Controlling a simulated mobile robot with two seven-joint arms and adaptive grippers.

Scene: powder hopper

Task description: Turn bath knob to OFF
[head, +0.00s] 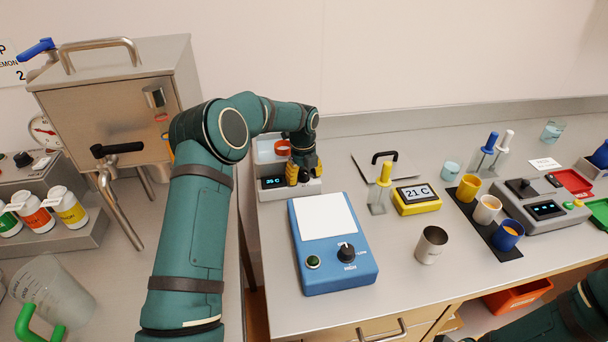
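The bath appears to be the pale box (306,189) with a small dark display (273,182), on the bench behind the blue unit. The display seems to read about 35 C. An orange ring-like thing (282,147) shows in its top. My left gripper (304,176) points down at the box's front, just right of the display, with yellow and dark fingers. It covers that part of the front, and I cannot see a knob there. Whether the fingers touch or grip anything is unclear. My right arm shows at the lower right corner; its gripper is out of view.
A blue unit (333,262) with a black knob (346,252) stands in front of the box. To the right are a yellow 21 C display (416,197), a metal cup (431,245) and colored cups on a dark mat. A steel hopper (115,110) stands left.

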